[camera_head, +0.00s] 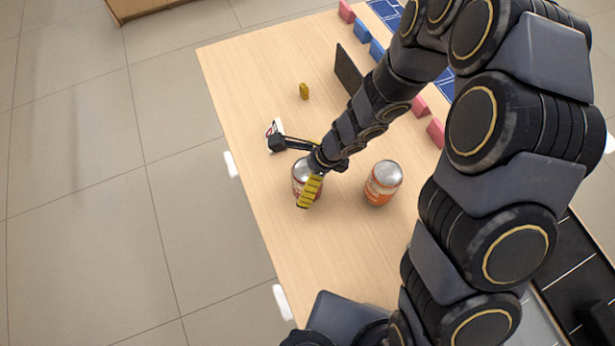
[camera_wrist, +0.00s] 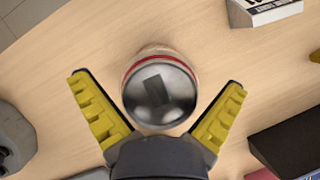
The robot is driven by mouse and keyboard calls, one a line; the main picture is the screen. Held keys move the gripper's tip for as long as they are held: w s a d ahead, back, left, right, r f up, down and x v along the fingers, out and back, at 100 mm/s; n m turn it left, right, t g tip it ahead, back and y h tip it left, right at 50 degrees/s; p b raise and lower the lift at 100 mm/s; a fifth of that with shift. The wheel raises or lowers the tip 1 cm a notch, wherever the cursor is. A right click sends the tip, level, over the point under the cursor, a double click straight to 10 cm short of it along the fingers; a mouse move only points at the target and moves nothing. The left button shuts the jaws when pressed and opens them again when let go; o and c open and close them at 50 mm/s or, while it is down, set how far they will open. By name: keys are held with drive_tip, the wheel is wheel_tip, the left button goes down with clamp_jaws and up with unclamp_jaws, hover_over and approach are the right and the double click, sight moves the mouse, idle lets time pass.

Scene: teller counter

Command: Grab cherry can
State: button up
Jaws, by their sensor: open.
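A can with a red and white side and a silver top (camera_head: 297,188) stands on the wooden counter, partly hidden behind my gripper. Its lid and red rim band (camera_wrist: 160,92) fill the middle of the wrist view. My gripper (camera_head: 311,185) is open, with its yellow fingers (camera_wrist: 160,100) on either side of this can and a gap to each. A second can, orange with a silver top (camera_head: 382,184), stands upright to the right of my gripper in the head view. I cannot read the label of either can, so I cannot tell which is cherry.
A white box with dark print (camera_wrist: 268,10) lies close to the red-banded can. A small yellow object (camera_head: 304,91) and a dark upright panel (camera_head: 348,70) stand farther back. Pink and blue blocks (camera_head: 362,33) line the right. The counter's left front is clear.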

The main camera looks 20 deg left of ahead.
drive_tip(key=shift+f, duration=0.15)
drive_tip(key=c, duration=1.1)
